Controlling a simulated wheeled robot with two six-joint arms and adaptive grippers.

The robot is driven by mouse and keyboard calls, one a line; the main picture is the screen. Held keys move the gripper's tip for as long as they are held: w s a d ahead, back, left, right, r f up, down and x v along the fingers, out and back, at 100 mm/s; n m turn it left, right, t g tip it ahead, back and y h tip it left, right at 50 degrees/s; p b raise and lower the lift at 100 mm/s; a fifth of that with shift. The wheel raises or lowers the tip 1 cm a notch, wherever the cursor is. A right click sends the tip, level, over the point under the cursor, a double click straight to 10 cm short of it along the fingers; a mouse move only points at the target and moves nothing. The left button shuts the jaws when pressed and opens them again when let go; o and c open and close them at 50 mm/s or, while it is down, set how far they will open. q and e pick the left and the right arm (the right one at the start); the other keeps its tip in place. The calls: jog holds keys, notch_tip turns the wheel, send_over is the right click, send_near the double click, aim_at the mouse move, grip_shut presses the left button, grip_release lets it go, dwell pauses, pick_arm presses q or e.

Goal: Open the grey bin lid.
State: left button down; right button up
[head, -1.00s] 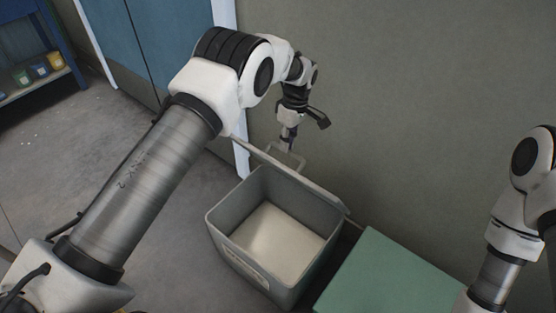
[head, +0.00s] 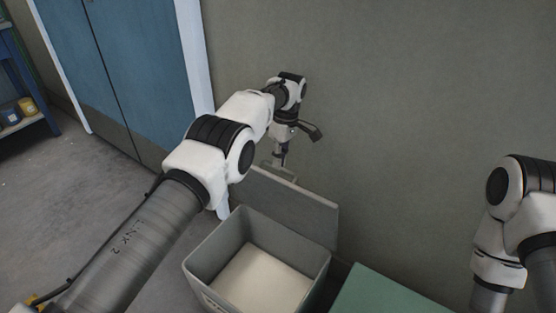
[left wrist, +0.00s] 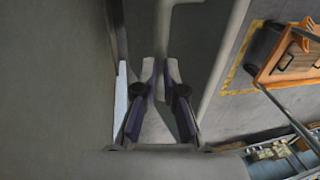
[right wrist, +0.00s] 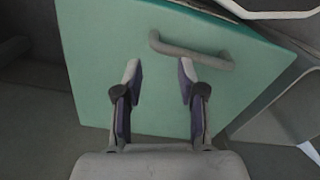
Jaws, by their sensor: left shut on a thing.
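The grey bin (head: 203,262) stands on the floor near the wall, and its pale inside shows in the head view. Its grey lid (head: 300,208) stands raised at the wall side, its inner face showing. My left gripper (head: 281,160) is at the lid's upper edge, shut on the lid's bar handle. In the left wrist view the fingertips (left wrist: 160,75) close around this handle (left wrist: 166,38). My right gripper (right wrist: 160,72) is open and empty above a green lid in the right wrist view. Its fingers do not show in the head view.
The green bin lid (head: 385,295) is shut beside the grey bin, and its grey handle (right wrist: 190,52) shows in the right wrist view. A grey-green wall (head: 420,110) rises close behind the bins. Blue doors (head: 140,70) stand at the left, with open floor before them.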

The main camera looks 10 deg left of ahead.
pick_arm(q)
jog(key=shift+s+d+f, duration=0.15)
jog(key=shift+f, duration=0.35)
jog(key=shift+s+d+f, duration=0.1)
jog(key=shift+s+f, duration=0.05)
jog(key=shift+f, duration=0.3)
pick_arm(e)
jog(key=shift+f, duration=0.15)
pick_arm(q)
jog(key=c, duration=1.6)
grip_release()
jog(key=o, duration=0.4)
jog(key=shift+w+f, duration=0.2)
jog(key=shift+f, duration=0.05)
pick_arm(e)
jog(key=shift+w+f, duration=0.25)
jog(key=shift+w, duration=0.05)
jog(key=shift+s+r, duration=0.15)
jog(key=shift+r, duration=0.1)
pick_arm(q)
jog(key=r, duration=1)
jog(key=shift+w, duration=0.2)
